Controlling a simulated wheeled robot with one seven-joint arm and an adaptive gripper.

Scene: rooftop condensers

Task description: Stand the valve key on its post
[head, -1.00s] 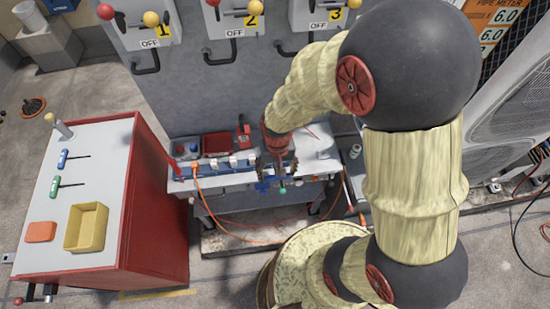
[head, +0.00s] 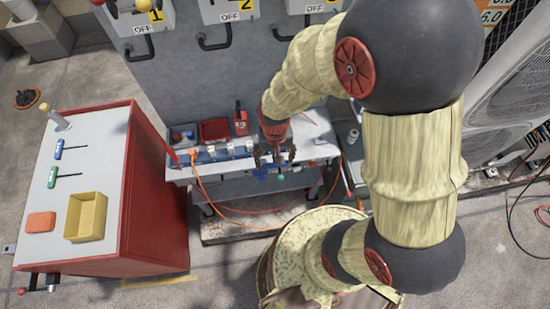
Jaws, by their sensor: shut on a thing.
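My gripper (head: 274,163) hangs at the front edge of the workbench, seen small in the head view. It is shut on a slim thing, which I take to be the valve key (head: 281,177); a small green ball end shows below the fingers. The rest of it is hidden by the fingers and wrist. A blue-handled tool (head: 58,149) and a green-handled tool (head: 53,177) are also there.
The red cabinet (head: 148,215) stands at left, with a yellow tray (head: 71,228) and an orange block (head: 40,222). The workbench (head: 318,147) holds a red bin (head: 214,130). Orange cables (head: 206,205) hang below it. Switch boxes (head: 226,10) line the wall. Condensers stand right.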

